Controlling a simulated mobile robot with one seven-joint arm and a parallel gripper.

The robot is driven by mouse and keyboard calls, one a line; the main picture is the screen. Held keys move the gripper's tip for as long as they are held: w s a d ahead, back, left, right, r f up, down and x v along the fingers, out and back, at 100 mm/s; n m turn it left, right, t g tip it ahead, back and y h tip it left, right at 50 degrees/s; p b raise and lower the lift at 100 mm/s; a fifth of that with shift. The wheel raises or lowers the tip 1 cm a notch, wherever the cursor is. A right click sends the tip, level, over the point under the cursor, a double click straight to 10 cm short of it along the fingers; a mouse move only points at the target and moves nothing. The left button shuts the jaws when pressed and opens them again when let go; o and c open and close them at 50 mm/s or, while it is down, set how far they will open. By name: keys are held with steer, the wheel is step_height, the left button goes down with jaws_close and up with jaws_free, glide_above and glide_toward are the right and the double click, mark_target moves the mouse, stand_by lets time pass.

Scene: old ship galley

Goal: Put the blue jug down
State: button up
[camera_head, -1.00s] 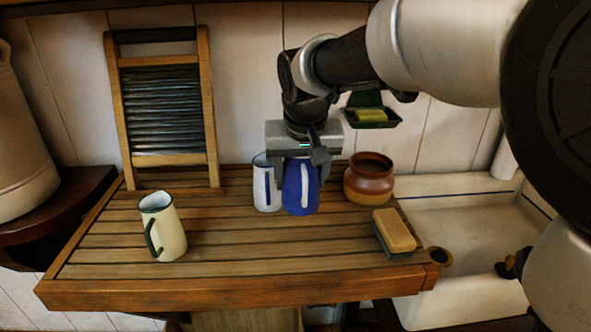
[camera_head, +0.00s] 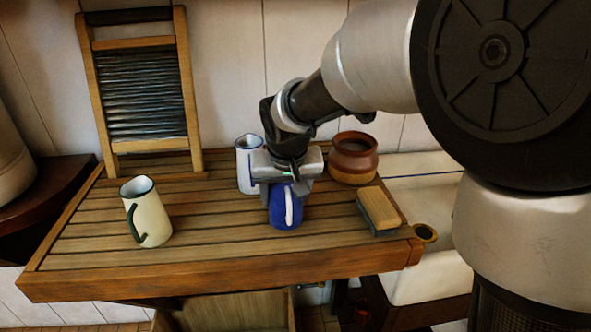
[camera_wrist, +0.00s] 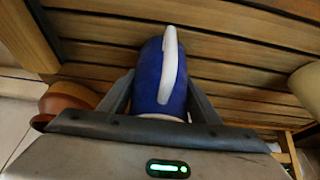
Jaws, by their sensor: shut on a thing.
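The blue jug (camera_head: 284,209) with a white handle is at the middle right of the slatted wooden board in the head view. My gripper (camera_head: 287,182) is above it, pointing down, and shut on its upper part. In the wrist view the blue jug (camera_wrist: 152,72) sits between the two fingers of my gripper (camera_wrist: 158,95), with its handle facing up in the picture. The jug is upright, low over the slats. I cannot tell whether its base touches them. Its rim is hidden by the gripper.
A white jug with blue trim (camera_head: 245,165) stands just behind left of the gripper. A brown pot (camera_head: 353,158) and a brush (camera_head: 379,210) are to the right. A cream jug (camera_head: 148,215) stands left, before a washboard (camera_head: 147,95). The board's front middle is clear.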

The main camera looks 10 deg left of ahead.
mark_target(287, 187)
steer(key=shift+f, duration=0.1)
steer(key=o, duration=1.7)
steer(key=shift+o, duration=0.2)
steer(key=shift+r, duration=0.3)
steer(key=p+v, duration=0.1)
steer(key=v, duration=1)
steer(key=shift+s+r, duration=0.1)
steer(key=s+d+r+m, duration=0.15)
steer(key=s+d, duration=0.45)
steer(key=d, duration=0.6)
steer(key=s+d+f+m+t+h, duration=0.1)
steer(key=s+d+f, duration=0.1)
steer(key=s+d, duration=0.8)
steer(key=shift+s+f, duration=0.3)
steer(key=shift+s, duration=0.4)
